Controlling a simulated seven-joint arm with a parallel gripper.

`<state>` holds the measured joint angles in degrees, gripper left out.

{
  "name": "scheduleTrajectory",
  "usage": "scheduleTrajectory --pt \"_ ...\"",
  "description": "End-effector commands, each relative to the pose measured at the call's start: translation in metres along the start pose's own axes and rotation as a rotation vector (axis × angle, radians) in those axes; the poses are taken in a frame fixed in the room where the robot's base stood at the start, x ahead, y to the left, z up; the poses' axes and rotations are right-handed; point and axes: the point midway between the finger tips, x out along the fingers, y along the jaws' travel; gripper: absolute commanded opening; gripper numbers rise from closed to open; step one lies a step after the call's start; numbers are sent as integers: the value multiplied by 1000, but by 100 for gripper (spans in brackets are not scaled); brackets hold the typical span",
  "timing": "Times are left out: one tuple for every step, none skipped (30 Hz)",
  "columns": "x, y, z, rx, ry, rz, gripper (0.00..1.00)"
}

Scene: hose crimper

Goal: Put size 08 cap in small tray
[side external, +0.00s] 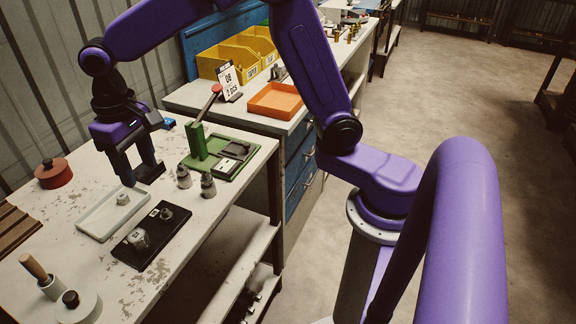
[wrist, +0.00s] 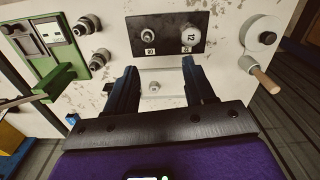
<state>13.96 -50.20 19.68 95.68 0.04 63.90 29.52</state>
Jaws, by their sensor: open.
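A small white tray (side external: 98,222) lies on the bench, with one small pale cap-like piece (side external: 122,199) in it. The piece also shows between my fingers in the wrist view (wrist: 154,87); its size marking is unreadable. Beside the tray is a black board (side external: 127,257) with a larger pale piece (side external: 139,239) by a 12 label and a smaller grey piece (side external: 166,214) by a label that looks like 08. My gripper (side external: 139,178) is open, above the white tray's far end, fingers pointing down and apart from the piece. It also shows in the wrist view (wrist: 159,68).
A green crimper (side external: 196,142) with a red-knobbed lever and two metal fittings (side external: 184,176) stand right of the tray. A red round pot (side external: 53,173) is at the left. An orange tray (side external: 275,101), yellow bins (side external: 225,60) and an "08, 2 pcs" sign (side external: 229,80) are farther back.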

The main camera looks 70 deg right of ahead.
Motion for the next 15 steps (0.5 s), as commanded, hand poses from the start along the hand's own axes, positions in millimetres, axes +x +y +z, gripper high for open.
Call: scheduleTrajectory --pt "-4 3 20 -63 2 -2 54" --pt "-5 4 31 -100 3 -3 54" --pt "-6 7 46 -150 4 -3 54" --pt "-6 9 57 -187 3 -3 54" --pt "-7 12 68 -224 4 -4 54" --pt "-7 15 83 -273 5 -5 54" --pt "-7 18 94 -312 5 -6 54" --pt "-7 21 106 -349 6 -6 54" --pt "-7 26 121 -399 7 -7 54" --pt "-6 30 132 -436 8 -8 54" --pt "-6 34 144 -473 8 -8 54" --pt "-4 40 159 -523 9 -9 54" --pt "-3 44 170 -560 9 -10 54" --pt "-2 49 181 -598 10 -10 54" --pt "0 56 196 -648 10 -11 54"
